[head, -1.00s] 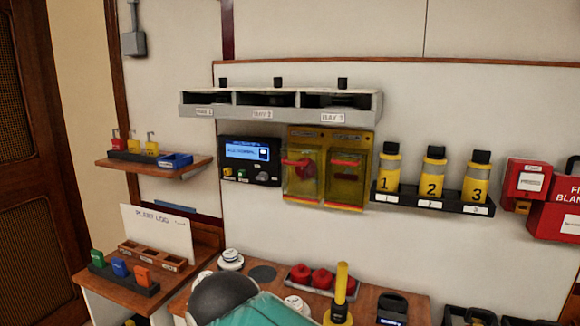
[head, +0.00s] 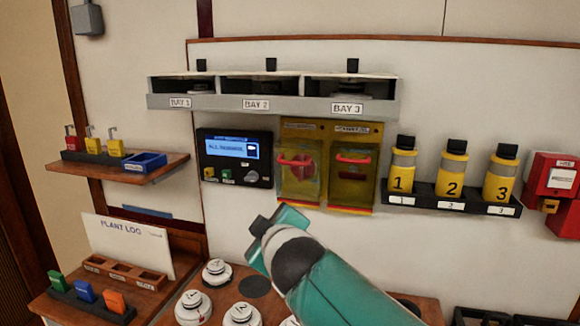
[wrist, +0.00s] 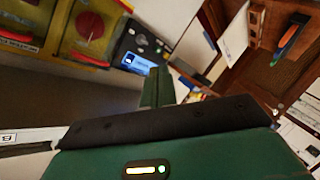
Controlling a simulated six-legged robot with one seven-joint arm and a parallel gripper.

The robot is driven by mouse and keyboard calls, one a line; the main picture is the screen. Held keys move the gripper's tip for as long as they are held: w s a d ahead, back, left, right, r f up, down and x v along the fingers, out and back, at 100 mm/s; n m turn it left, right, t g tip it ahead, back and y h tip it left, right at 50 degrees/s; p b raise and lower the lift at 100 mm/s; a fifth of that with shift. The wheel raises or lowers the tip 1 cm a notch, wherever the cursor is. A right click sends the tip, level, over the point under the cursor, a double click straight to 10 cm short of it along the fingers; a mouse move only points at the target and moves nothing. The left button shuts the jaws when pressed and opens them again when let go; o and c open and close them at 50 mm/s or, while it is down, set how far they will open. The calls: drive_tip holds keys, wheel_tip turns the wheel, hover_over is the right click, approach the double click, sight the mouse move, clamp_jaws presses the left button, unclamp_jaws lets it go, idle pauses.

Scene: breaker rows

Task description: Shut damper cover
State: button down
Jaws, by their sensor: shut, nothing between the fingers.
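Two yellow-backed wall boxes with clear covers and red handles hang side by side: the left cover (head: 297,181) and the right cover (head: 352,181). Their labels are too blurred to tell which is the damper. The left cover seems to stand out a little at its lower edge; I cannot tell whether either is fully closed. Both boxes also show at the upper left of the wrist view, a red disc in one (wrist: 90,26). My gripper (head: 268,226) is shut and empty, below and left of the left box, apart from it. Its fingers (wrist: 158,88) show in the wrist view.
A display panel (head: 236,158) is left of the boxes. A shelf of bays (head: 270,104) juts out above them. Numbered yellow bottles (head: 452,175) stand right.

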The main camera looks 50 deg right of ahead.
sight(287, 164)
drive_tip(key=s+d+r+n+t+y, duration=0.2)
drive_tip(key=s+d+r+n+t, duration=0.35)
drive_tip(key=d+n, duration=0.4)
drive_tip(key=shift+n+g, duration=0.45)
drive_tip(key=shift+n, duration=0.2)
drive_tip(key=x, duration=0.7)
drive_tip(key=d+x, duration=0.1)
drive_tip(key=x, duration=0.3)
drive_tip(key=shift+w+d+r, duration=0.15)
drive_tip(key=shift+d+r, duration=0.05)
drive_tip(key=shift+r, duration=0.2)
drive_tip(key=shift+w+d+r, duration=0.3)
drive_tip(key=shift+d+r, duration=0.05)
drive_tip(key=shift+d, duration=0.25)
drive_tip(key=shift+w+d+r, duration=0.35)
drive_tip(key=shift+d, duration=0.2)
drive_tip(key=shift+d+r, duration=0.2)
drive_tip(key=shift+r, duration=0.05)
